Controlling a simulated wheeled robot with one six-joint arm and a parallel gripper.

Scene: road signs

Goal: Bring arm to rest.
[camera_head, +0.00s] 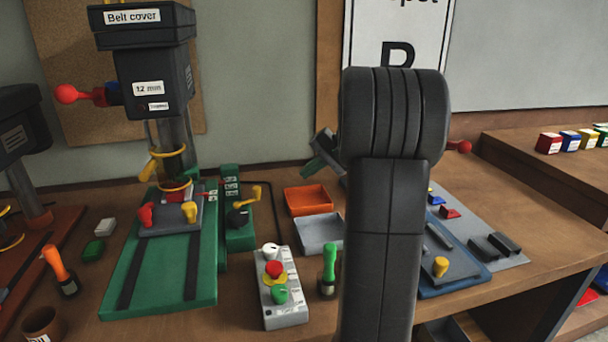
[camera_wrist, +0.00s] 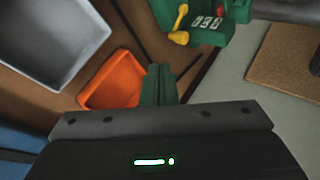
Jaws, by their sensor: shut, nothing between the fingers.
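My arm stands upright in the middle of the head view and hides part of the bench behind it. My gripper (camera_head: 310,167) shows to the left of the arm, over the bench behind the trays, its green fingers pointing down and to the left. In the wrist view its green fingers (camera_wrist: 159,84) are together, with nothing held between them. They overlap the edge of the orange tray (camera_wrist: 115,82) in that picture. The gripper looks to be above the bench; its exact height is hard to tell.
The orange tray and a grey tray (camera_head: 320,233) lie on the bench (camera_head: 415,320). A drill press (camera_head: 155,85) on a green base stands left. A button box (camera_head: 281,290) and a green-handled tool (camera_head: 328,270) stand near the front.

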